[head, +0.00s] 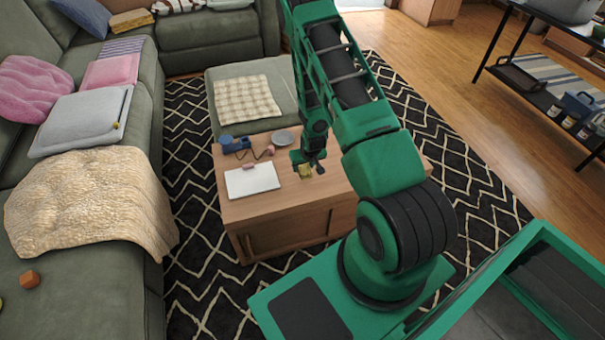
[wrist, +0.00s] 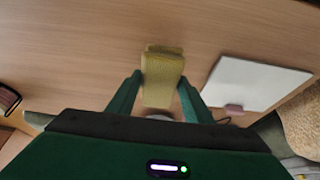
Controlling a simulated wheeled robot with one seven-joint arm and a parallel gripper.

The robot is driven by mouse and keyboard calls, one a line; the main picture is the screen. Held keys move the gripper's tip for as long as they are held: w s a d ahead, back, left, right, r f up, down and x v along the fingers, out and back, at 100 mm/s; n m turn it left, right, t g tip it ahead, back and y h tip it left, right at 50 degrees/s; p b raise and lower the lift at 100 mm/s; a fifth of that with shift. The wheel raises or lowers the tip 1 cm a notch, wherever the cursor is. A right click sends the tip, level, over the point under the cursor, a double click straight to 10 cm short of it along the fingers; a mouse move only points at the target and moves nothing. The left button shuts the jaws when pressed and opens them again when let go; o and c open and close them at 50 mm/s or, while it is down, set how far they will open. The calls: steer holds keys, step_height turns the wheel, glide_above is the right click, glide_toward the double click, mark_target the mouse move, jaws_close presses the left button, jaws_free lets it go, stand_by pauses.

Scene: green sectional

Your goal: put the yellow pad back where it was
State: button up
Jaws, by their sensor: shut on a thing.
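The yellow pad (head: 305,171) is at my gripper (head: 311,160), over the wooden coffee table. In the wrist view the yellow pad (wrist: 162,72) sits between the two green fingers of my gripper (wrist: 160,84), which are shut on its sides. Its far end sticks out past the fingertips. The coffee table's bare wood (wrist: 80,45) fills the view behind it. I cannot tell whether the pad touches the tabletop.
On the table (head: 270,208) lie a flat white board (head: 252,180), a small pink block (head: 248,166), a blue corded object (head: 235,144) and a grey dish (head: 284,136). The board also shows in the wrist view (wrist: 255,82). A green sofa stands left.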

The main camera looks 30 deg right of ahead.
steer(key=shift+f, duration=2)
steer(key=shift+f, duration=0.1)
steer(key=o, duration=1)
steer(key=v, duration=1.2)
steer(key=shift+w+r, duration=0.1)
steer(key=shift+r, duration=0.2)
steer(key=s+d+r+m+g, duration=0.1)
steer(key=s+r, duration=0.3)
steer(key=r, duration=0.8)
steer(key=s+d+r+g, duration=0.1)
steer(key=s+r, duration=0.4)
steer(key=r, duration=0.6)
steer(key=s+a+r, duration=0.2)
steer(key=s+r, duration=0.3)
steer(key=s, duration=0.2)
steer(key=s+a+r+m+g+y, duration=0.1)
steer(key=s+a+r, duration=0.1)
steer(key=s+r, duration=0.3)
steer(key=s+a+r+m+g, duration=0.1)
steer(key=s+a+r, duration=0.1)
steer(key=s+r, duration=0.4)
steer(key=shift+s, duration=2.05)
